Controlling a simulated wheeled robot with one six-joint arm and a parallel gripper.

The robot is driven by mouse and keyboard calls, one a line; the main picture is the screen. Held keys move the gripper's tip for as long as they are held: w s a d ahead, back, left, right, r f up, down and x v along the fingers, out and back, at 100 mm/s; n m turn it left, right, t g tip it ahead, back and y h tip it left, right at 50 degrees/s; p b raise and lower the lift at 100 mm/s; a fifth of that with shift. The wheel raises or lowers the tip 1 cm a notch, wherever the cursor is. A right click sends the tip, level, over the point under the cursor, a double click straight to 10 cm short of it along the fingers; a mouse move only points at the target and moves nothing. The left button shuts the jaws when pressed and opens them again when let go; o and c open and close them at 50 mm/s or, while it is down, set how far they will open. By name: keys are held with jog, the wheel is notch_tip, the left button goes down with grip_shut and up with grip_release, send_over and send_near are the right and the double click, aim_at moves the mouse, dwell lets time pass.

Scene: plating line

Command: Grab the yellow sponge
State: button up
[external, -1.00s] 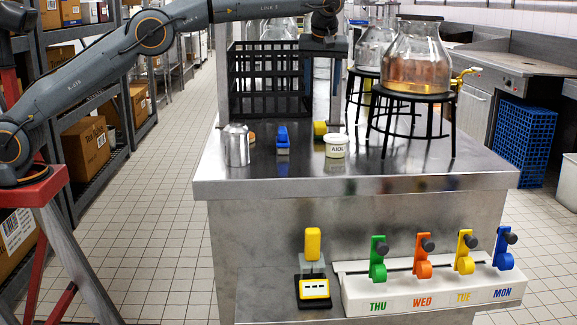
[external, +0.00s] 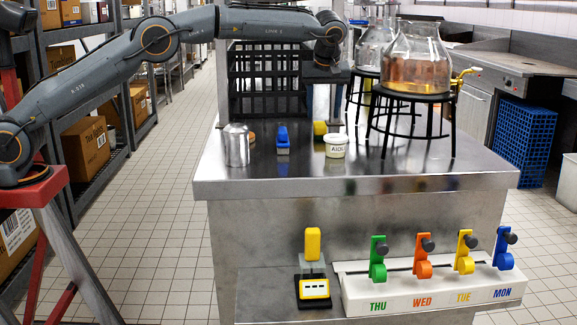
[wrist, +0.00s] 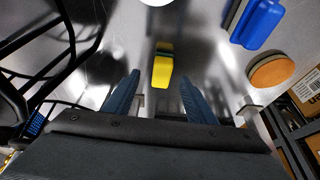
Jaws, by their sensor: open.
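The yellow sponge (external: 320,129) lies on the steel counter, left of and behind the white jar. It also shows in the wrist view (wrist: 162,70), with a dark green layer at its far end. My gripper (external: 326,112) is over the back of the counter, pointing down, above the sponge. In the wrist view my gripper (wrist: 159,82) is open, one finger on each side of the sponge in the picture. The sponge appears beyond the fingertips, and nothing is held. My gripper partly hides the sponge in the external view.
A white jar (external: 336,147), a blue-topped object (external: 283,140) and a metal canister (external: 236,146) stand nearby. A black crate (external: 262,85) stands behind. Stools with glass jars (external: 416,60) stand right.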

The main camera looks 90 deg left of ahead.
aim_at(321, 125)
jog(key=shift+s+p+x, duration=0.2)
jog(key=shift+p+x, duration=0.65)
jog(key=shift+x, duration=2.6)
jog(key=shift+a, duration=0.1)
jog(key=c, duration=1.1)
